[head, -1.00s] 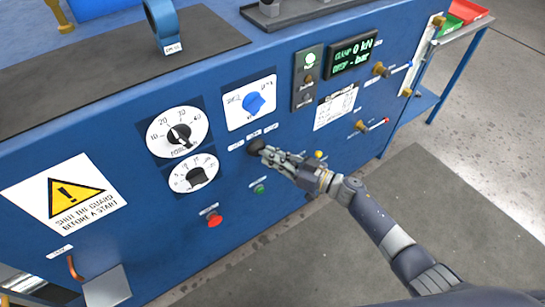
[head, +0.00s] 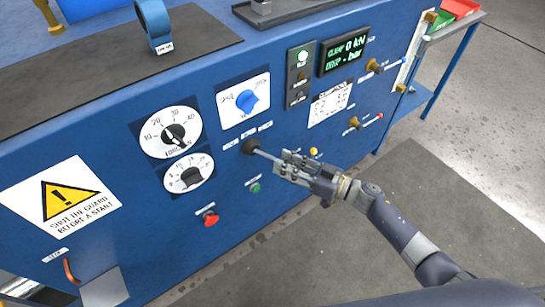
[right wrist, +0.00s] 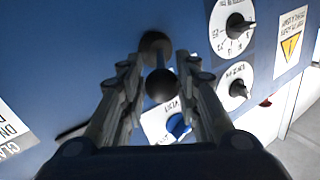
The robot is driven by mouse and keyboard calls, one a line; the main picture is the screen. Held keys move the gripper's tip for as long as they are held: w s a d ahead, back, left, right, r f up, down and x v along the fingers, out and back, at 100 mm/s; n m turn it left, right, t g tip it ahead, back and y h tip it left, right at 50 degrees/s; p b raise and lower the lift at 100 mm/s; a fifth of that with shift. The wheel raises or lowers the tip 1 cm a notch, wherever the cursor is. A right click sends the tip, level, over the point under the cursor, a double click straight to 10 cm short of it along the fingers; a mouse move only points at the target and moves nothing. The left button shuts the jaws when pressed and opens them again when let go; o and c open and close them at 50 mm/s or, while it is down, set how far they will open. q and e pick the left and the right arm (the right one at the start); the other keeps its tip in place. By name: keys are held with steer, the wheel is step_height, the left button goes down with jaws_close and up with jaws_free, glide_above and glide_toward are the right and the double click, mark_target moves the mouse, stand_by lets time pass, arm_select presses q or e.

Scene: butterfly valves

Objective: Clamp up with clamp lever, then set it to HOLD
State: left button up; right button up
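The clamp lever (head: 264,153) is a thin rod on a round black boot (head: 250,146) on the blue panel. In the right wrist view its black ball knob (right wrist: 160,85) lies between my fingertips, with the boot (right wrist: 155,42) behind it. My right gripper (head: 288,163) is around the lever's outer end. Its fingers (right wrist: 157,75) look spread, with a small gap beside the knob. The small labels above the boot are unreadable. The display (head: 344,50) reads CLAMP 0 kN. The blue selector knob (head: 247,101) is above the lever. My left gripper is out of view.
Two dials (head: 173,133) sit left of the lever. Two side levers (head: 368,121) stick out farther right. The floor in front is clear.

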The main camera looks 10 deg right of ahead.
steer(key=v, duration=0.5)
steer(key=shift+s+d, duration=0.25)
steer(key=shift+d, duration=0.05)
steer(key=s+d+f+m+t+h, duration=0.1)
steer(key=s+d+f+m+h, duration=0.25)
steer(key=f, duration=0.65)
steer(key=d+f+m+t+h, duration=0.15)
steer(key=d+f+h, duration=0.4)
steer(key=f, duration=0.55)
steer(key=s+d+f+m+g+h, duration=0.2)
steer(key=s+f+g+h, duration=0.15)
steer(key=s+f, duration=0.5)
steer(key=s+a+f+g+h, duration=0.1)
steer(key=s+f+g, duration=0.3)
steer(key=s, duration=1.1)
steer(key=s+a+f+g+h, duration=0.1)
steer(key=s+f+g, duration=0.3)
steer(key=s+f, duration=0.7)
steer(key=s, duration=0.5)
steer(key=shift+s+n, duration=0.2)
steer(key=shift+n, duration=0.1)
steer(key=shift+w+a+f, duration=0.1)
steer(key=shift+f, duration=0.05)
